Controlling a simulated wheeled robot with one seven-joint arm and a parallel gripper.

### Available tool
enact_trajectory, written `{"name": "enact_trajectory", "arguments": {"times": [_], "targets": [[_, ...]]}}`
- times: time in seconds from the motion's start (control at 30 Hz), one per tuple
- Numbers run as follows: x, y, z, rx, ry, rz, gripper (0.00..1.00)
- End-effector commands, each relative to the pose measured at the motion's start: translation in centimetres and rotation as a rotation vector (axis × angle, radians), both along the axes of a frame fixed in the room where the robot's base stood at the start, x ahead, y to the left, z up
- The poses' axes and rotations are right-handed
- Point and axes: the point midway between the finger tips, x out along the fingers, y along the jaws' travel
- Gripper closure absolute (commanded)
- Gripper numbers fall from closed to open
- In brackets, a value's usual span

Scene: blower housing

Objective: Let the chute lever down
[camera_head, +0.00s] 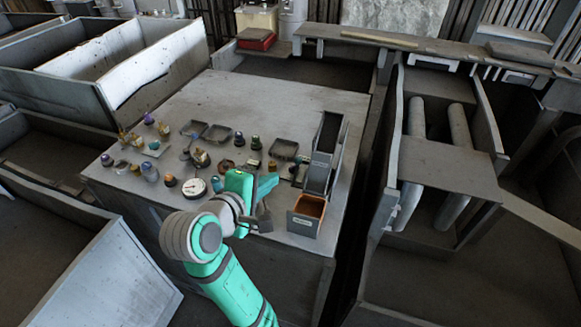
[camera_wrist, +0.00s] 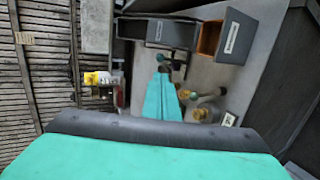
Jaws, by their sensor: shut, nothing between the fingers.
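The chute (camera_head: 325,152) is a tall grey open channel at the right of the panel, above a labelled bin with an orange inside (camera_head: 307,213). In the wrist view the chute (camera_wrist: 172,32) lies just beyond my fingertips, with the bin (camera_wrist: 210,38) to its right. Small dark parts with a rounded knob sit by the chute's foot, near my fingertips; I cannot tell for sure which is the lever or how it is tilted. My gripper (camera_head: 272,182) is shut and empty, left of the chute; its fingers (camera_wrist: 163,75) are together in the wrist view.
Several knobs, buttons and small trays cover the panel (camera_head: 250,100) left of the chute. A white dial gauge (camera_head: 194,187) lies close to my arm. A grey trough with two rollers (camera_head: 459,140) stands at the right. The panel's back part is clear.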

Motion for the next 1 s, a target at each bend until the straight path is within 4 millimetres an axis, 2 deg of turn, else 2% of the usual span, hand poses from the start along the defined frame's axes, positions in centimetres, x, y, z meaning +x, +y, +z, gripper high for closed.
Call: {"name": "enact_trajectory", "arguments": {"times": [0.17,0.7,1.0], "targets": [[1.1,-0.6,-0.6,-0.002,0.007,-0.006,1.0],[8.9,-4.4,-4.7,0.0,0.007,-0.007,1.0],[11.2,-5.4,-5.9,0.0,0.006,-0.005,1.0]]}}
